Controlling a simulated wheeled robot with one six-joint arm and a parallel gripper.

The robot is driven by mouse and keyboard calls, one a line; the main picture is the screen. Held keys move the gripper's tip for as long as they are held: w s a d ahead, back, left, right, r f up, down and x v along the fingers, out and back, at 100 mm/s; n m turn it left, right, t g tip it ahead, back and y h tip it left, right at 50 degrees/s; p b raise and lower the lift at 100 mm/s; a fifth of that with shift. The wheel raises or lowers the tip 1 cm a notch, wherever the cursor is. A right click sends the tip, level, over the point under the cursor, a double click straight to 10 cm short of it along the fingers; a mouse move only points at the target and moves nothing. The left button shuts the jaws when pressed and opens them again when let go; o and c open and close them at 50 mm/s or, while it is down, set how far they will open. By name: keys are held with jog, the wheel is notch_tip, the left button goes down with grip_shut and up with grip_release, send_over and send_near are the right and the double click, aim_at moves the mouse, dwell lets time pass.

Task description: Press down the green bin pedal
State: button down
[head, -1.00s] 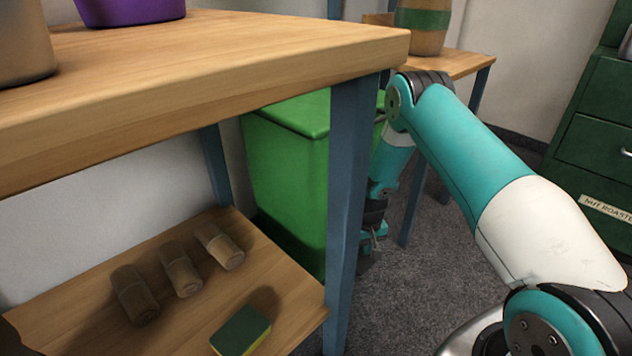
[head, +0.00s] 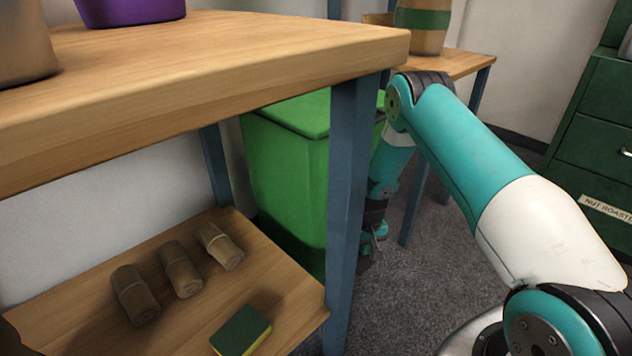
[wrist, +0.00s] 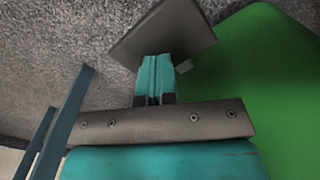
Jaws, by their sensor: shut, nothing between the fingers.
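The green bin (head: 287,165) stands behind the blue table leg with its lid down. In the wrist view its green side (wrist: 265,85) fills the right. The pedal (wrist: 160,30) is a flat dark grey plate at the bin's foot, low over the carpet. In the head view a dark bit of it (head: 365,263) shows beside the leg. My gripper (wrist: 154,62) is shut and empty, its teal fingertips over the near edge of the plate. I cannot tell whether they touch it. In the head view my gripper (head: 379,234) is partly hidden by the leg.
The wooden table (head: 230,75) and its blue leg (head: 347,200) stand left of my arm. A green drawer cabinet (head: 600,130) is at right. Grey carpet lies open between.

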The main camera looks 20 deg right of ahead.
aim_at(363, 259)
jog(key=shift+f+b, duration=2.15)
jog(key=shift+f, duration=1.35)
jog(key=shift+r, duration=0.1)
notch_tip(363, 259, up, 9)
jog(key=p, duration=0.8)
jog(key=shift+r, duration=0.15)
